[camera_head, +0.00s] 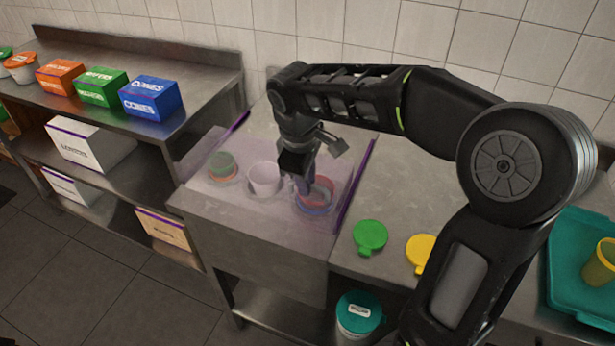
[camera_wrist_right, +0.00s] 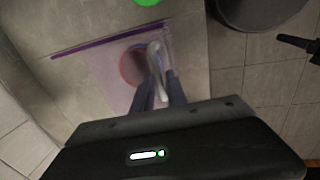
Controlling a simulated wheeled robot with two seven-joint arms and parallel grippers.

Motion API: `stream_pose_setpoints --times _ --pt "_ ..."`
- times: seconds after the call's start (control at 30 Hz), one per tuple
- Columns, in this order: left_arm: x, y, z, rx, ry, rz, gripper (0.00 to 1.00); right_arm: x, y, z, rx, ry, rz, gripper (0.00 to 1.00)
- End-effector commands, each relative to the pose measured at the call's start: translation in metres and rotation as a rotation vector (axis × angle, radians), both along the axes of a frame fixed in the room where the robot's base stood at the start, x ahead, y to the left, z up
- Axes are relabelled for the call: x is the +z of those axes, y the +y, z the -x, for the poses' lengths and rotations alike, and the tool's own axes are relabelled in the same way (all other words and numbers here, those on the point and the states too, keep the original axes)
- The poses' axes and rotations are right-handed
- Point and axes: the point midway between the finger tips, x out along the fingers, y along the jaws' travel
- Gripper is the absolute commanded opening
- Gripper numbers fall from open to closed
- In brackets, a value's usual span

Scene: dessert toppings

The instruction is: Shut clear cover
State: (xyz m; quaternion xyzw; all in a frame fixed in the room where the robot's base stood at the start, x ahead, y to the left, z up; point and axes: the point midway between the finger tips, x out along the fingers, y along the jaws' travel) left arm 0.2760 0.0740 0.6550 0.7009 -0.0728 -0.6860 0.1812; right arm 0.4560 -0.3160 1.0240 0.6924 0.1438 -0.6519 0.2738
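The clear cover (camera_head: 237,197) is a see-through, pinkish panel with purple side strips, seen over a steel counter section at the centre of the head view. Its tinted sheet and a purple strip also show in the wrist view (camera_wrist_right: 105,69). Through it I see a green container, a white cup and a red container. My right gripper (camera_head: 303,190) points down beside the red container (camera_head: 322,188), at the cover's right part. In the wrist view its two fingers stand a little apart with a pale curved piece (camera_wrist_right: 155,57) between or just beyond them; grip is unclear. My left gripper is out of view.
Green (camera_head: 370,236) and yellow (camera_head: 420,250) lids lie on the counter to the right. A teal tray (camera_head: 570,262) holds a yellow cup (camera_head: 601,262). Orange, green and blue boxes (camera_head: 151,98) stand on the left shelf. A tiled wall is behind.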

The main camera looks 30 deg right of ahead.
Motion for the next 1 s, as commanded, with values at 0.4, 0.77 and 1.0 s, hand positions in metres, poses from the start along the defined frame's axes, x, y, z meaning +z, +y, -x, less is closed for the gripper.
stream_pose_setpoints --times 0.4,0.77,1.0 --pt "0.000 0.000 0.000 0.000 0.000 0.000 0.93 0.000 0.000 0.000 0.001 0.001 0.001 0.34" --pt "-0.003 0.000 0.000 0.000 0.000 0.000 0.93 0.027 0.005 0.002 0.003 -0.003 0.000 0.34" --pt "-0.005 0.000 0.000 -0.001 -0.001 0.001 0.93 0.065 0.011 0.006 0.003 -0.002 0.001 0.34"
